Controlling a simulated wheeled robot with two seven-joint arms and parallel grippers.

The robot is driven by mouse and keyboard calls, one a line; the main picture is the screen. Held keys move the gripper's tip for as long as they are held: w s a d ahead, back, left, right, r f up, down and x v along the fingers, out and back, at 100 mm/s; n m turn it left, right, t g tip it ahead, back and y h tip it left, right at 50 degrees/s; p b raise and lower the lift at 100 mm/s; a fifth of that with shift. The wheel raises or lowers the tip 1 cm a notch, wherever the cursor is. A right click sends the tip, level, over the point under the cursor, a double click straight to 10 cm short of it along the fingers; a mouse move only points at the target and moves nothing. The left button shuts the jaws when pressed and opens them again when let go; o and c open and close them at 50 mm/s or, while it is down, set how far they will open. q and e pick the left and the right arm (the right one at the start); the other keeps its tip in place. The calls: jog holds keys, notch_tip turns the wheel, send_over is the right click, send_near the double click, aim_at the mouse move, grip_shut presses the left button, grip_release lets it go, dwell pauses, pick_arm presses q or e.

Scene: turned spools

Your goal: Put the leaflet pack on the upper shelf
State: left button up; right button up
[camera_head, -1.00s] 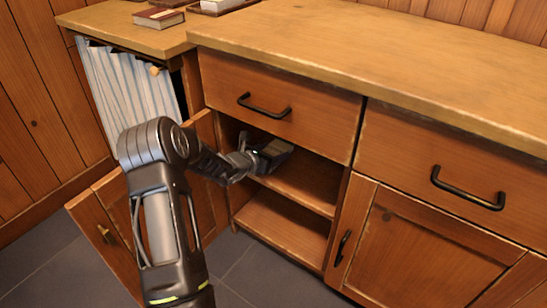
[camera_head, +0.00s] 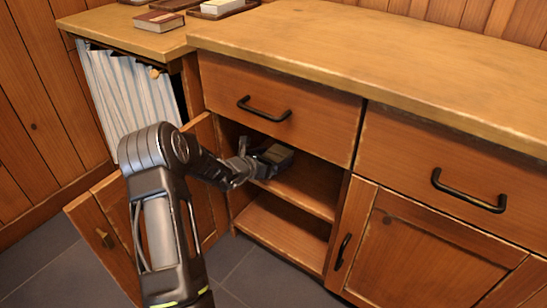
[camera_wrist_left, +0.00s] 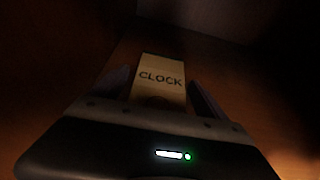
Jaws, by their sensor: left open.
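The leaflet pack (camera_wrist_left: 161,78) is a tan, flat block marked "CLOCK" in the left wrist view. It lies on the upper shelf (camera_head: 305,188) inside the open cabinet, below the left drawer. In the head view the pack (camera_head: 281,153) shows only in part, in shadow at the gripper's tip. My left gripper (camera_head: 268,158) reaches in through the cabinet opening. Its jaws are open, with one finger on each side of the pack's near part. Whether the fingers touch the pack is too dark to tell. My right gripper is not in view.
The cabinet door (camera_head: 107,235) stands open at the left. The drawer (camera_head: 275,100) above and the lower shelf (camera_head: 285,230) bound the opening. The lower shelf looks empty. Books (camera_head: 158,20) lie on the side counter. A striped curtain (camera_head: 130,95) hangs beneath it.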

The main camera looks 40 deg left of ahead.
pick_arm(q)
jog(key=shift+r, duration=0.3)
jog(key=p+v, duration=0.4)
jog(key=v, duration=0.8)
jog(key=shift+f, duration=0.1)
